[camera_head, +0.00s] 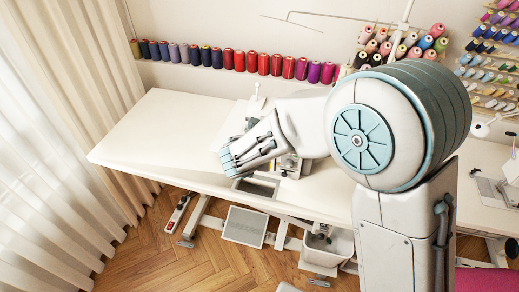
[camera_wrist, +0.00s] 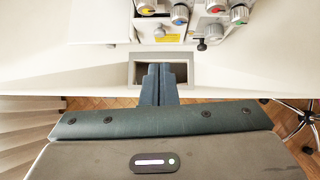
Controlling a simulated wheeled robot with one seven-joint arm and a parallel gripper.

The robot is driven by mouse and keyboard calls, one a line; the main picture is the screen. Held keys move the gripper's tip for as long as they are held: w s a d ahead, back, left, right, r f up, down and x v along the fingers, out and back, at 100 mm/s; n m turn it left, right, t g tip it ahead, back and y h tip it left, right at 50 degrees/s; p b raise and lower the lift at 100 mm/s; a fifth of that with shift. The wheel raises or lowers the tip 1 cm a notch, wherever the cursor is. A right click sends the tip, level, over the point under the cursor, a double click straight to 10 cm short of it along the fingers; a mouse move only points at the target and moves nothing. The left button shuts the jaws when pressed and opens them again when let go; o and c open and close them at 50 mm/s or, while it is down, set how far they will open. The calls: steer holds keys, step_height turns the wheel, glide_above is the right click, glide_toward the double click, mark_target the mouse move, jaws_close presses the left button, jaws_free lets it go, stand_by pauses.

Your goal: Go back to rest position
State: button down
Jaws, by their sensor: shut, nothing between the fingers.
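My gripper (camera_wrist: 160,84) shows in the wrist view as two dark fingers close together, shut and empty. The fingers overlap the rectangular table cutout (camera_wrist: 204,73) in that view. A sewing machine (camera_wrist: 165,31) with coloured knobs lies just beyond the fingers. In the head view my arm covers much of the sewing machine, and my fingertips cannot be clearly made out there. Whether the fingers touch the table cannot be told.
The white table (camera_head: 160,133) is clear on its left side. Thread spools (camera_head: 263,64) line the wall behind it. A pale curtain (camera_head: 45,140) hangs at the left. A pedal (camera_head: 245,226) and a bin (camera_head: 328,246) are below the table, above wooden floor.

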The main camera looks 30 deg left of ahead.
steer(key=w+d+r+m+h, duration=0.1)
steer(key=d+r+m+h, duration=0.1)
steer(key=d+r+m, duration=0.5)
steer(key=w+d+r+m+g+h, duration=0.15)
steer(key=d+m, duration=0.35)
steer(key=d, duration=0.6)
steer(key=w+d+r+m+t+h, duration=0.1)
steer(key=w+d+r+m+h, duration=0.15)
steer(key=d+m, duration=0.45)
steer(key=s+d+r+m+g+y, duration=0.1)
steer(key=s+d+r+m+y, duration=0.1)
steer(key=s+d+m, duration=0.6)
steer(key=s+d+r+m+g+y, duration=0.1)
steer(key=s+d+r+m+g, duration=0.1)
steer(key=s+d+m, duration=0.7)
steer(key=m, duration=0.3)
steer(key=shift+r+y, duration=0.15)
steer(key=shift+y, duration=0.25)
steer(key=shift+w+g, duration=0.1)
steer(key=shift+g, duration=0.15)
